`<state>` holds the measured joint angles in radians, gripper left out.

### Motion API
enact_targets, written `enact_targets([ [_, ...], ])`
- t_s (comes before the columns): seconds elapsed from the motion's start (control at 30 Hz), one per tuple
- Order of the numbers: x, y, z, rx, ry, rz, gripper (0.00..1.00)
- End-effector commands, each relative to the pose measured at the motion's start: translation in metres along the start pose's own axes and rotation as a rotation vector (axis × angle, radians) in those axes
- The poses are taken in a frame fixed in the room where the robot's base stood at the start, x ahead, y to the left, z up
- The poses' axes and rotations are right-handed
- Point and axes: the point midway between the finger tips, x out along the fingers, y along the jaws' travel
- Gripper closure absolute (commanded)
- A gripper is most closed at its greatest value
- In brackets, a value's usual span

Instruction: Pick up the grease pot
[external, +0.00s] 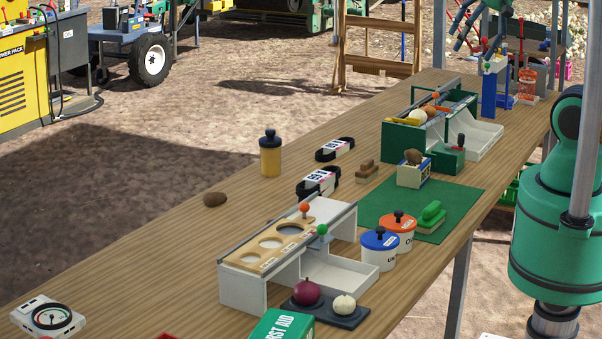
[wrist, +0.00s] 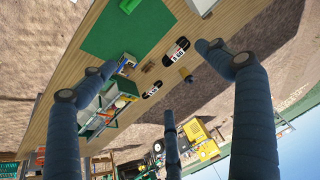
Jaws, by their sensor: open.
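A yellow pot with a black lid (external: 270,155) stands upright on the wooden table, left of the numbered plates; I take it to be the grease pot, but no label is readable. A small yellow and dark thing (wrist: 186,74) in the wrist view looks like the same pot. Two white lidded pots, one with a blue lid (external: 379,250) and one with an orange lid (external: 398,232), stand by the green mat. My gripper (wrist: 155,75) is open and empty in the wrist view, its fingers spread well apart and away from the table things.
The wooden table (external: 180,245) is mostly bare around the yellow pot. A grey sorting rack (external: 245,292) stands in front; a green bin rack (external: 403,137) stands farther back.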

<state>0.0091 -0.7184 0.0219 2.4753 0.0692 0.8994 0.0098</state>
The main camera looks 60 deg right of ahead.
Motion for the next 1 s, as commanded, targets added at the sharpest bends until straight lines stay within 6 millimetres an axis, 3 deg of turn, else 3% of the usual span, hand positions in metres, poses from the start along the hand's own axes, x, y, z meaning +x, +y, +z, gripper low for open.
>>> enact_targets([
  [0.27, 0.042, -0.041, -0.029, 0.243, -0.109, -0.168, 0.11],
  [0.6, 0.11, -0.09, -0.096, 0.677, -0.257, -0.405, 0.11],
  [0.8, 0.158, -0.102, -0.144, 0.952, -0.33, -0.525, 0.11],
  [1.0, 0.213, -0.099, -0.193, 1.238, -0.386, -0.631, 0.11],
])
